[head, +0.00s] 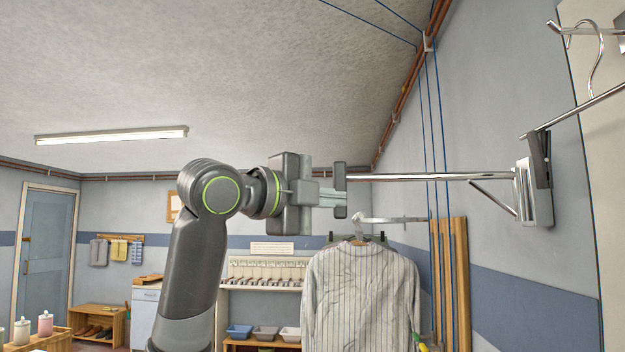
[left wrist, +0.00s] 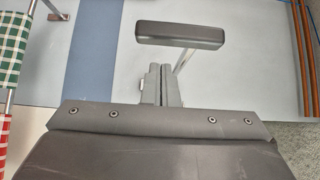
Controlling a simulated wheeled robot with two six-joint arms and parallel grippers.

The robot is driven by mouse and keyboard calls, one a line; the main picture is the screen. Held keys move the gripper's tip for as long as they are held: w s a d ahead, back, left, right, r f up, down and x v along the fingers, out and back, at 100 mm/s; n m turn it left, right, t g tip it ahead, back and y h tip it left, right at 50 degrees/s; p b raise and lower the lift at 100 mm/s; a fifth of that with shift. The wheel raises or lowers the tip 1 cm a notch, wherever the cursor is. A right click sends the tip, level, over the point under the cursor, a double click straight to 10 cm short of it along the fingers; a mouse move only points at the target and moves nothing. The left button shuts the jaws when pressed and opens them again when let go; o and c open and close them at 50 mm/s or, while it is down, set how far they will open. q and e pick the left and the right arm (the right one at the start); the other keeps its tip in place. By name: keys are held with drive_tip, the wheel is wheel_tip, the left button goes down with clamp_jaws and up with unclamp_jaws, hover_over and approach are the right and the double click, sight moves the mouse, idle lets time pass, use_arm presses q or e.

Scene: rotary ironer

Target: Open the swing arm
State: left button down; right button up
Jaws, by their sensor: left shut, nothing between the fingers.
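The swing arm (head: 430,177) is a shiny metal bar with a slanting brace. It reaches out to the left from a metal bracket (head: 537,190) on the right wall. A dark upright end piece (head: 340,180) sits at its free end; in the left wrist view a dark rounded bar (left wrist: 180,35) shows just beyond my fingers. My left gripper (head: 327,197) is shut and empty, with its fingertips close beside that end piece. In the left wrist view the shut fingers (left wrist: 161,88) point at the bar; I cannot tell whether they touch it. My right gripper is not in view.
A striped shirt (head: 362,295) hangs below and behind the swing arm. Wooden slats (head: 450,285) lean by the right wall. A wire hanger (head: 595,60) and rail are at the upper right. The air above my left arm is clear.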

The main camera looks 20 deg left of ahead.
use_arm(q)
drive_tip(key=shift+w+a, duration=0.25)
drive_tip(key=shift+w, duration=0.2)
drive_tip(key=shift+w+a, duration=0.2)
drive_tip(key=shift+w, duration=0.25)
drive_tip(key=shift+d, duration=0.1)
drive_tip(key=shift+p, duration=0.3)
drive_tip(key=w+p, duration=0.1)
drive_tip(key=w, duration=0.1)
drive_tip(key=w+a+p, duration=0.2)
drive_tip(key=w+p, duration=0.1)
drive_tip(key=shift+w, duration=0.3)
